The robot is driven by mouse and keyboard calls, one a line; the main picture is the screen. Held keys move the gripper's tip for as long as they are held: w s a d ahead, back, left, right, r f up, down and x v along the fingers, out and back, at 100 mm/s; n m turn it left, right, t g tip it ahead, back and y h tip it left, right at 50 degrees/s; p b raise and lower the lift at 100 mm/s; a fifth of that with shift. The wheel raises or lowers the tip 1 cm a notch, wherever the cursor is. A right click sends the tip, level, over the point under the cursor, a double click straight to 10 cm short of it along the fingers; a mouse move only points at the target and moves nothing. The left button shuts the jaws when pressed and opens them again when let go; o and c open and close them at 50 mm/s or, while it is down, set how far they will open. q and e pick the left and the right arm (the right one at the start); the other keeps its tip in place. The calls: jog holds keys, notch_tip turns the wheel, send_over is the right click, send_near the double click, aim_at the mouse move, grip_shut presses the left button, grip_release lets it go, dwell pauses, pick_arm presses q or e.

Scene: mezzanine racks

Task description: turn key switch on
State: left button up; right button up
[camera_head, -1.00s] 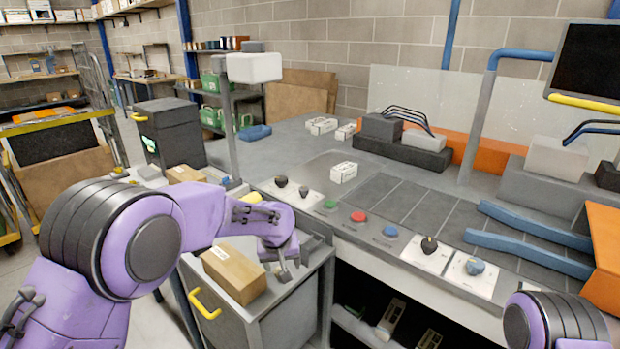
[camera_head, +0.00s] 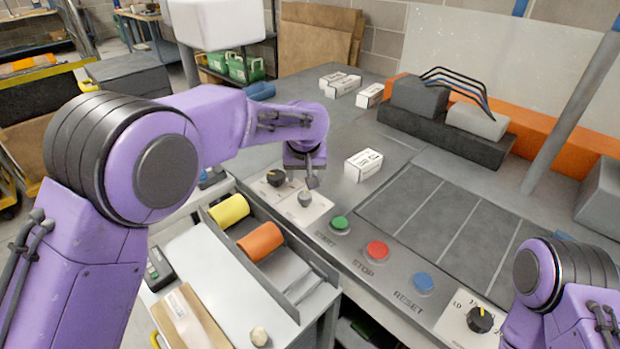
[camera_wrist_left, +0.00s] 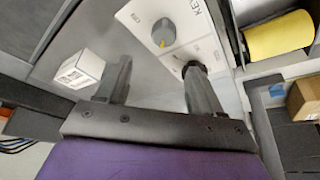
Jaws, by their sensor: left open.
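The key switch is a grey knob (camera_head: 305,198) on a white plate on the front left of the console. In the left wrist view, this grey knob (camera_wrist_left: 162,31) has a yellow pointer mark, and a partly cut-off label starting "KE" is beside it. A black knob (camera_head: 276,177) is next to it, and also shows in the wrist view (camera_wrist_left: 191,68), partly behind a finger. My left gripper (camera_head: 311,182) is open and points down just above and behind the grey knob. In the wrist view its fingers (camera_wrist_left: 158,70) are apart with nothing between them.
Green start (camera_head: 339,224), red stop (camera_head: 377,250) and blue reset (camera_head: 423,283) buttons run to the right. A small white box (camera_head: 363,165) is behind the knobs. Yellow (camera_head: 228,210) and orange (camera_head: 260,242) rolls lie in a tray in front. Another rotary knob (camera_head: 480,320) is at right.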

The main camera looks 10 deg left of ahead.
aim_at(305, 194)
pick_arm(q)
jog(key=f, duration=0.2)
jog(key=f+p, duration=0.1)
jog(key=f, duration=0.2)
jog(key=shift+s+a+f, duration=0.15)
jog(key=shift+a+f, duration=0.15)
jog(key=shift+f, duration=0.05)
jog(key=w+f, duration=0.3)
jog(key=shift+a+f+p, duration=0.1)
jog(key=shift+f+p, duration=0.2)
jog(key=shift+p, duration=0.05)
jog(key=shift+s+r, duration=0.35)
jog(key=shift+s, duration=0.1)
jog(key=shift+s+r, duration=0.15)
jog(key=c, duration=1.1)
jog(key=shift+o, duration=0.2)
pick_arm(e)
jog(key=shift+s+r, duration=1)
jog(key=shift+s, duration=0.05)
